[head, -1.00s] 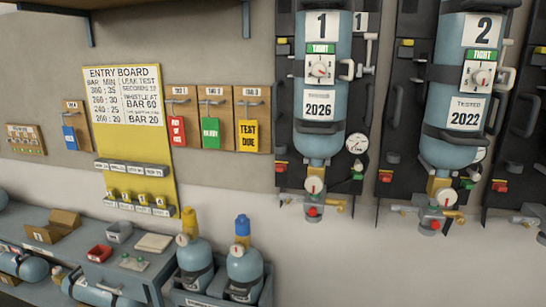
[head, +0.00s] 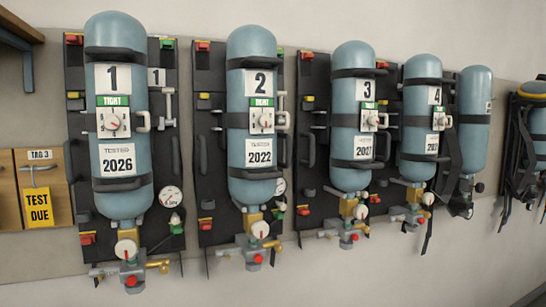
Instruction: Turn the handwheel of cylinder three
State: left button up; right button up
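Cylinder three (head: 353,113) hangs upside down on its black backplate, in the middle right of the head view. It is blue-grey, with a "3" label, a green strip, a dial and a white date label that seems to read 2027. A round white-faced part with a red centre (head: 360,211) sits at its valve below. A red knob (head: 354,237) shows lower on the valve. I cannot tell which of these is the handwheel. Neither of my grippers is in view.
Cylinder one (head: 118,125) and cylinder two (head: 251,120) hang to the left, cylinder four (head: 421,120) and an unlabelled-looking cylinder (head: 474,110) to the right. A "TEST DUE" tag (head: 38,207) hangs at far left. The wall below the cylinders is bare.

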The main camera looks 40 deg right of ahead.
aim_at(360, 212)
jog(key=z, duration=1.65)
